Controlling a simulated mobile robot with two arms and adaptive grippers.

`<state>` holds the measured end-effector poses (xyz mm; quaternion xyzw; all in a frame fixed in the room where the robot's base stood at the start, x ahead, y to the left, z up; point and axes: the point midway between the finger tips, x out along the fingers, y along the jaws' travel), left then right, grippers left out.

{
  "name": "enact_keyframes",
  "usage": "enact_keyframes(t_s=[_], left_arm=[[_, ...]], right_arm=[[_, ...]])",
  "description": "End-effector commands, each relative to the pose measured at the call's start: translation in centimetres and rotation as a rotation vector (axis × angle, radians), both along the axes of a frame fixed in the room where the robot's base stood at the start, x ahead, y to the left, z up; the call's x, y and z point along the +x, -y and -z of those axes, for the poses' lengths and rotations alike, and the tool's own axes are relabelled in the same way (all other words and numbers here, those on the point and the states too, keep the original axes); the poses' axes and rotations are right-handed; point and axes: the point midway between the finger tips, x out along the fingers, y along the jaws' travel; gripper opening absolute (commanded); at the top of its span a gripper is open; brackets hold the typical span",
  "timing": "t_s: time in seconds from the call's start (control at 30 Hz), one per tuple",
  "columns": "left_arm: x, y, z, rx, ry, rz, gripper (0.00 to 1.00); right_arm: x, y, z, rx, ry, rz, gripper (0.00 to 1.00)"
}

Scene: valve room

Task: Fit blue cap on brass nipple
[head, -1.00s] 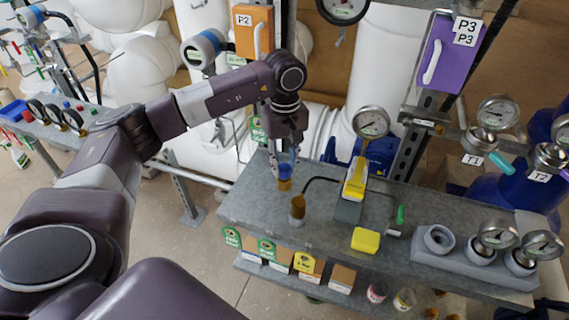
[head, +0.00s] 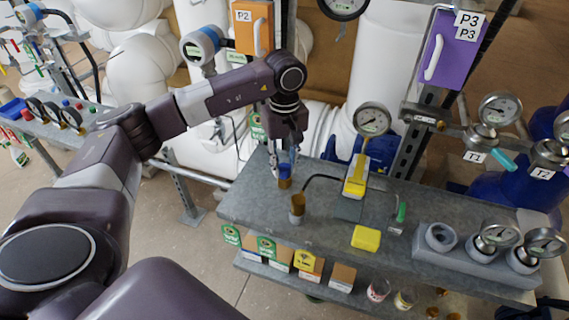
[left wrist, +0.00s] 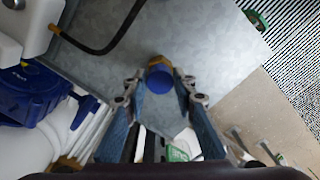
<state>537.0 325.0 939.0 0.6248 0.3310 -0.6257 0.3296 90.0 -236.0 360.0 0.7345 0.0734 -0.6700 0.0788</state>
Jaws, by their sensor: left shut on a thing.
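The blue cap (head: 284,171) is at the left end of the grey bench, directly over the brass nipple (head: 285,183). In the left wrist view the cap (left wrist: 160,79) shows as a blue disc with brass (left wrist: 185,79) showing at its edge. I cannot tell whether it is fully seated. My left gripper (head: 284,157) points down from above and is shut on the cap. Its fingertips (left wrist: 160,92) stand on either side of the cap in the wrist view. My right gripper is not in view.
A brass cup-like fitting (head: 297,206) stands close by on the bench. A dark hose (head: 325,179) curves behind it to the gauge unit (head: 356,178). A yellow block (head: 366,238) and a grey gauge holder (head: 462,257) stand to the right. The bench front edge is close.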

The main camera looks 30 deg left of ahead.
Motion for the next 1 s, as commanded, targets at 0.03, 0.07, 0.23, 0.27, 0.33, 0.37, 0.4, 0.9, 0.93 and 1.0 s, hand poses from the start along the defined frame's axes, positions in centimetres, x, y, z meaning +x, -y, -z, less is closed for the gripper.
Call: enact_keyframes(t_s=[0.03,0.07,0.23,0.27,0.33,0.37,0.4,0.9,0.93,1.0], left_arm=[[0.0,0.0,0.0,0.0,0.0,0.0,0.08],[0.0,0.0,0.0,0.0,0.0,0.0,0.08],[0.0,0.0,0.0,0.0,0.0,0.0,0.27],[0.0,0.0,0.0,0.0,0.0,0.0,0.31],[0.0,0.0,0.0,0.0,0.0,0.0,0.38],[0.0,0.0,0.0,0.0,0.0,0.0,0.42],[0.0,0.0,0.0,0.0,0.0,0.0,0.46],[0.1,0.0,-2.6,-0.001,0.004,0.0,0.46],[0.2,0.0,-3.3,0.0,0.006,0.0,0.46],[0.2,0.0,-4.8,-0.001,0.005,0.001,0.46]], right_arm=[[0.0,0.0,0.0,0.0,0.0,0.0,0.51],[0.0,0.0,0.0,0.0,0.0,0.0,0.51],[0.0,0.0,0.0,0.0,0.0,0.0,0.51],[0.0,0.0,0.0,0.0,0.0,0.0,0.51],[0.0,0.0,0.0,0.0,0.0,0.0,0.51],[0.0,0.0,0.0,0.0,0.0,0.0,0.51],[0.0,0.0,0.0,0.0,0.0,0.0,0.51],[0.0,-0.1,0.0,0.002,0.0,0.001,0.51],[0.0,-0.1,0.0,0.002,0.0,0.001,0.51],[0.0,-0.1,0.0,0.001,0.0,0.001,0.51]])
